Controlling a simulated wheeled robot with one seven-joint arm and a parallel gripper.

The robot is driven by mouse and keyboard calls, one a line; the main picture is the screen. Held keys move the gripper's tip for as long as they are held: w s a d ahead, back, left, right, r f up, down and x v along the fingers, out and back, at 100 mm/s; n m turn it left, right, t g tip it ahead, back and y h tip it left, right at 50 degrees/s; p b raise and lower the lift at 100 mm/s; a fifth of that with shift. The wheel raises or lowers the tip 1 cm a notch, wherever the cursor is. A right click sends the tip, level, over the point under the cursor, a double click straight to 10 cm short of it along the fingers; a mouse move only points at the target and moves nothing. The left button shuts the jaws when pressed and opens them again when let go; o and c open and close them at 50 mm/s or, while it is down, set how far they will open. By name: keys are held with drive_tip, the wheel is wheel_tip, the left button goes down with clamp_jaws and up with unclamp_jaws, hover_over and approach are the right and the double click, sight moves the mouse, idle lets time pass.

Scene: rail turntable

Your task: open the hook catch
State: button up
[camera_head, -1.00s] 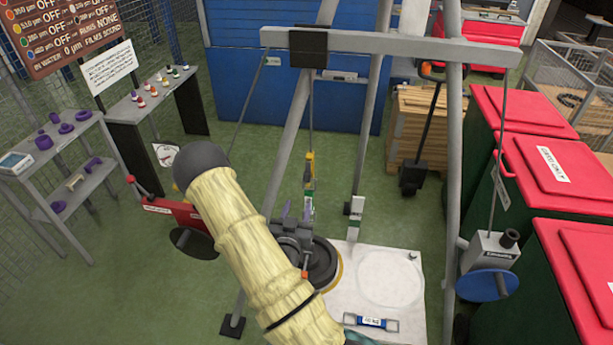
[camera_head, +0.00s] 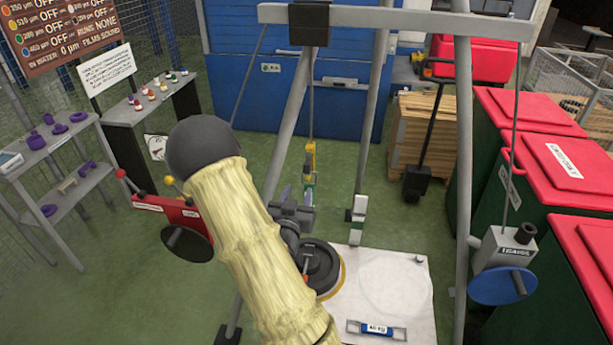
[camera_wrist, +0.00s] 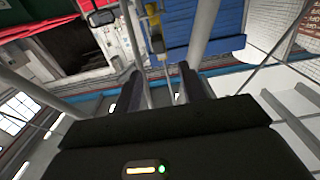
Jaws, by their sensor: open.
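A yellow hook block (camera_head: 310,158) hangs on a cable below the dark trolley on the grey gantry beam. Its lower end has a small green and grey part, too small to make out as a catch. In the wrist view the yellow block (camera_wrist: 152,22) is at the top centre, beyond my fingers. My gripper (camera_head: 294,197) is just below and slightly left of the block in the head view, partly hidden by my arm. In the wrist view my gripper (camera_wrist: 160,88) has its two dark fingers apart, with no object visibly held between them.
Grey gantry legs (camera_head: 362,150) stand close around my arm. A hand winch with a blue wheel (camera_head: 503,285) is on the right leg. A white plate (camera_head: 395,275) and a dark round weight (camera_head: 320,268) lie below. Red-lidded bins (camera_head: 565,170) stand at right.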

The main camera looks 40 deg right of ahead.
sight(306, 170)
drive_tip(key=shift+d+f+b, duration=0.2)
drive_tip(key=shift+f+b, duration=0.05)
drive_tip(key=shift+b, duration=0.8)
drive_tip(key=p+x, duration=0.4)
drive_tip(key=x, duration=0.7)
drive_tip(key=shift+w+d+r, duration=0.2)
drive_tip(key=shift+w+d, duration=0.05)
clamp_jaws()
